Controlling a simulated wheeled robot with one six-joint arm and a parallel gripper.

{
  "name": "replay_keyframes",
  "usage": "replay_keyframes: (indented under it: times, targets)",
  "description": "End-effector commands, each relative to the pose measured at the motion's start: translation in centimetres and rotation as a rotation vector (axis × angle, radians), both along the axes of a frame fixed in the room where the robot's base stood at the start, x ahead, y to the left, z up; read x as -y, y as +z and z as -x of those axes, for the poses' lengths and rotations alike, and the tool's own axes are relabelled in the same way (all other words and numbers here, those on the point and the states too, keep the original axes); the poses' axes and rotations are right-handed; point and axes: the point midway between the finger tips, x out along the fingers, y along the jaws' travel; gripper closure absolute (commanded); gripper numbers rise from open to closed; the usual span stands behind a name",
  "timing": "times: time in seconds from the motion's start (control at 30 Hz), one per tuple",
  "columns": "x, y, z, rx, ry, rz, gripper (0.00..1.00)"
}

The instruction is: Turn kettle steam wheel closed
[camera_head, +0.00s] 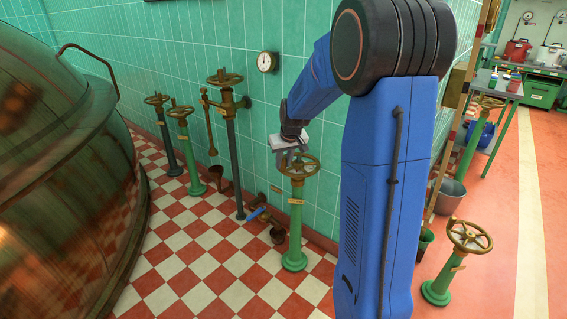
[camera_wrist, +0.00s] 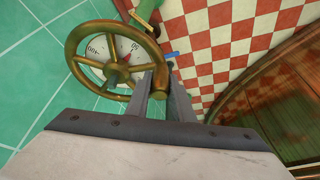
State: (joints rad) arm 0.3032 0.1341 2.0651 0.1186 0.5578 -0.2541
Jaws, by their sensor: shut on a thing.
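A brass steam wheel (camera_head: 308,163) sits on top of a green valve post (camera_head: 295,225) near the tiled wall. My gripper (camera_head: 287,155) reaches it from above and behind, at the wheel's rim. In the wrist view the spoked wheel (camera_wrist: 117,74) fills the upper left, with a white dial marked 100 and 50 (camera_wrist: 124,47) showing between its spokes. The fingertips are partly hidden by the rim.
Other valve posts with wheels stand at left (camera_head: 181,112) and front right (camera_head: 469,235). A large copper kettle (camera_head: 60,170) fills the left. A blue-handled pipe fitting (camera_head: 262,212) is low beside the post. A grey bucket (camera_head: 450,195) stands at right. Checkered floor is open between kettle and posts.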

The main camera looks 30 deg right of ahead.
Motion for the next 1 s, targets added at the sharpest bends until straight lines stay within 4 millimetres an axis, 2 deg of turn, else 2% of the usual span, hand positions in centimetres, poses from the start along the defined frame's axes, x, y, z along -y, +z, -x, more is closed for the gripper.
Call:
replay_keyframes:
  times: [0.57, 1.0]
  targets:
    - [-0.2, 0.0, -2.2, 0.001, -0.248, 0.001, 1.00]
    - [0.1, 0.0, -3.9, 0.002, -0.243, 0.000, 1.00]
